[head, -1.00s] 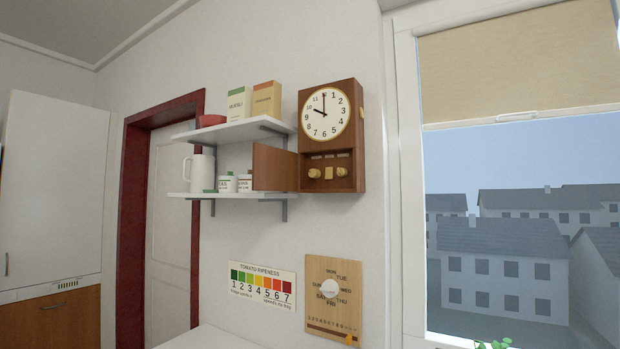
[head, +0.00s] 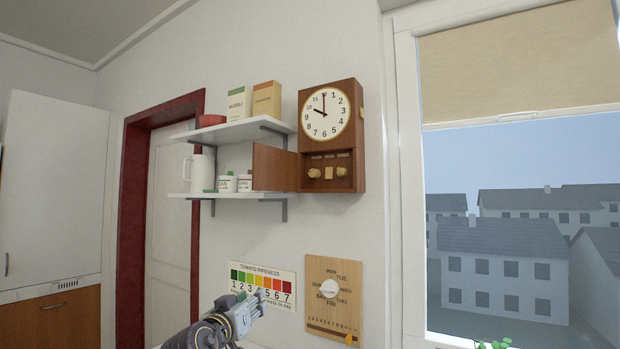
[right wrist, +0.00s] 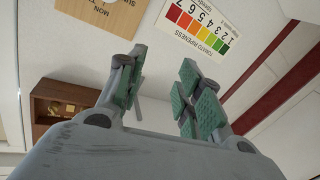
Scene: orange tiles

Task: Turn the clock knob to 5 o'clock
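The wooden wall clock (head: 325,135) hangs beside the shelves, one hand toward 12 and the other toward 10. The flap of its lower compartment stands open to the left. Inside sit a left brass knob (head: 315,173), a middle brass block and a right brass knob (head: 341,171); a small yellowish part (head: 362,113) is on the right side. My right gripper (head: 262,295) is low in front of the ripeness chart, well below the clock. In the right wrist view its fingers (right wrist: 160,98) are apart and empty; the clock case (right wrist: 65,97) shows beyond them. My left gripper is out of view.
Two white shelves (head: 232,131) with boxes, a red bowl, a jug and jars are left of the clock. A tomato ripeness chart (head: 263,284) and a wooden weekday board (head: 333,318) hang below. A window is at right.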

